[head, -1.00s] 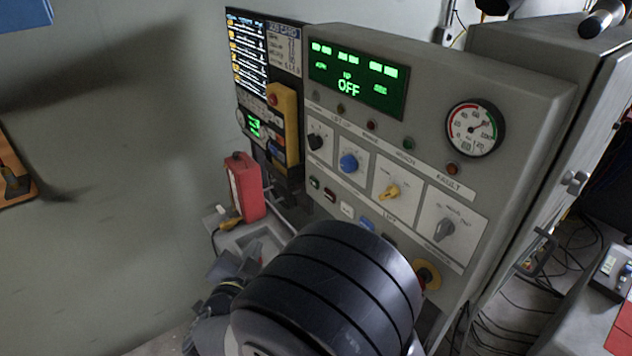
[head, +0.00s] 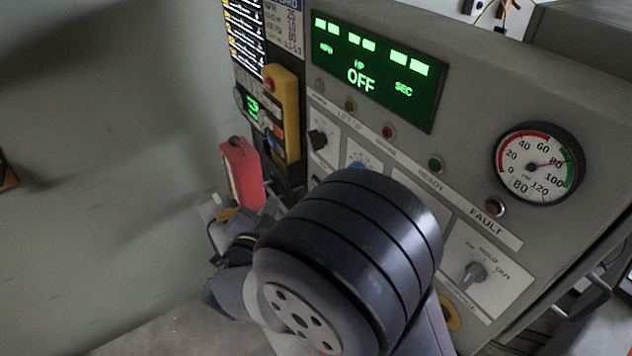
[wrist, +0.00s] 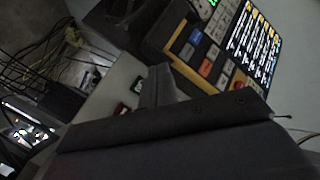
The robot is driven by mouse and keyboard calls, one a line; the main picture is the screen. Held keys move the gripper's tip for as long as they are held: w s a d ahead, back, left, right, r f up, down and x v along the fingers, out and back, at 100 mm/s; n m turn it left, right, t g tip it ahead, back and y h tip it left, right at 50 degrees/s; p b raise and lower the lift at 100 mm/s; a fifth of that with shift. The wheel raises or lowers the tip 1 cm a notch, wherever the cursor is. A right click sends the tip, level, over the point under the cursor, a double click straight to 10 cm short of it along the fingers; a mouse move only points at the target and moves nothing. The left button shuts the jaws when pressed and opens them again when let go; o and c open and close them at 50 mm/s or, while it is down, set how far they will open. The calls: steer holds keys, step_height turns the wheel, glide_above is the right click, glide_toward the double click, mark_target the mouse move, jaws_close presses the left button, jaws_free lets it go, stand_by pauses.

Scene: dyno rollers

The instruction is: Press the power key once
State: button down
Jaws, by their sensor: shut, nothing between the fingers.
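The upright grey control panel (head: 460,130) fills the right of the head view, and its green display (head: 370,70) reads OFF. A yellow-edged keypad unit (head: 285,115) hangs at its left; in the wrist view this keypad (wrist: 203,60) shows blue, orange and white keys. I cannot read which key is the power key. My gripper (wrist: 158,82) is shut and empty, its tip appearing near the keypad and the small buttons; contact cannot be told. My arm hides the panel's lower middle in the head view.
A red box (head: 241,172) stands left of the panel. A round gauge (head: 538,163) and a grey selector knob (head: 473,272) are at the panel's right. Loose cables (wrist: 75,45) hang at the wrist view's left.

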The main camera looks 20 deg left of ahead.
mark_target(312, 180)
steer(key=w+d+b, duration=0.1)
steer(key=w+d, duration=0.4)
steer(key=w, duration=0.1)
steer(key=shift+w+d, duration=0.1)
steer(key=shift+w, duration=0.1)
stand_by(2.0)
steer(key=shift+w+d+b, duration=0.2)
steer(key=shift+b, duration=0.15)
steer(key=shift+w+d, duration=0.2)
steer(key=shift+w, duration=0.1)
stand_by(0.6)
stand_by(0.4)
steer(key=shift+s+a, duration=0.45)
steer(key=shift+s, duration=0.15)
steer(key=shift+s+a, duration=0.8)
steer(key=shift+s, duration=0.2)
steer(key=shift+s+a, duration=0.8)
steer(key=shift+s, duration=0.15)
